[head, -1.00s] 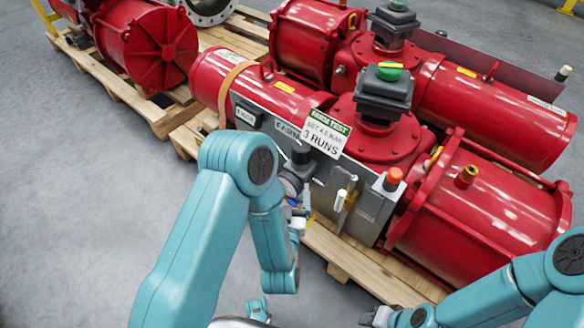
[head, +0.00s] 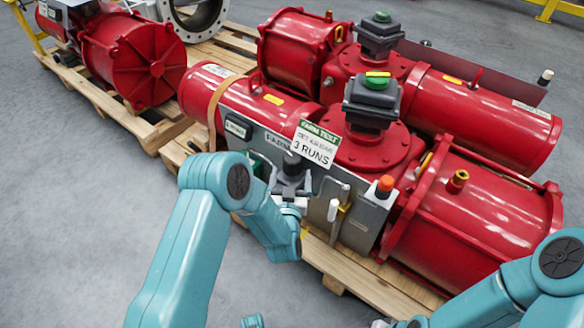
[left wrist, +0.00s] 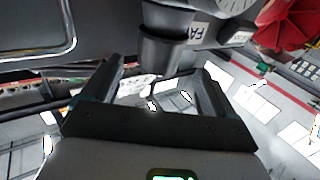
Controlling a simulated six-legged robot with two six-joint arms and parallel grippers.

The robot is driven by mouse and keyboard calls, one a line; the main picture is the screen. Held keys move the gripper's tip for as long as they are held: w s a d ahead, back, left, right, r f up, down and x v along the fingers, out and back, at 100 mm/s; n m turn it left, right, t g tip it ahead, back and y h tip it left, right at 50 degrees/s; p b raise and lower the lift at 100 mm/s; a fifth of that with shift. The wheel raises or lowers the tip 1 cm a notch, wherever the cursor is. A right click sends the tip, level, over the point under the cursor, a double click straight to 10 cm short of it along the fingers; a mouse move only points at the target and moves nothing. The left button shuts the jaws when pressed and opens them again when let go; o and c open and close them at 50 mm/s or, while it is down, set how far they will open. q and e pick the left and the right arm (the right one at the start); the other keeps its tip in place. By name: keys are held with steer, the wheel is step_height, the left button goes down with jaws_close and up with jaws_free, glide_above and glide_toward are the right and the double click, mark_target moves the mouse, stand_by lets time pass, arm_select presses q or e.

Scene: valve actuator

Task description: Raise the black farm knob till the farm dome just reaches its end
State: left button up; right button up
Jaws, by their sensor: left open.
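The black farm knob (head: 292,160) is on the grey panel (head: 355,228) of the near red actuator, just left of the white sign. In the left wrist view the dark knob (left wrist: 163,52) hangs down beside a label reading "FA", the rest cut off. My left gripper (head: 289,190) is open just below the knob; in the wrist view its fingers (left wrist: 160,85) stand either side of the knob's lower end. Contact cannot be told. A green dome (head: 376,82) with a yellow bar tops the near actuator's dark box. My right gripper (head: 382,323) barely shows at the bottom edge.
The white sign (head: 317,145) reads "FARM TEST" and "3 RUNS". Right of the knob are a white-handled lever (head: 333,210) and an orange button (head: 385,184). A second red actuator (head: 485,110) stands behind. Bare floor (head: 80,220) lies at left.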

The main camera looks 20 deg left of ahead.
mark_target(292, 169)
arm_select(q)
steer(key=shift+b+x, duration=0.3)
steer(key=shift+x, duration=1.9)
steer(key=shift+d, duration=0.1)
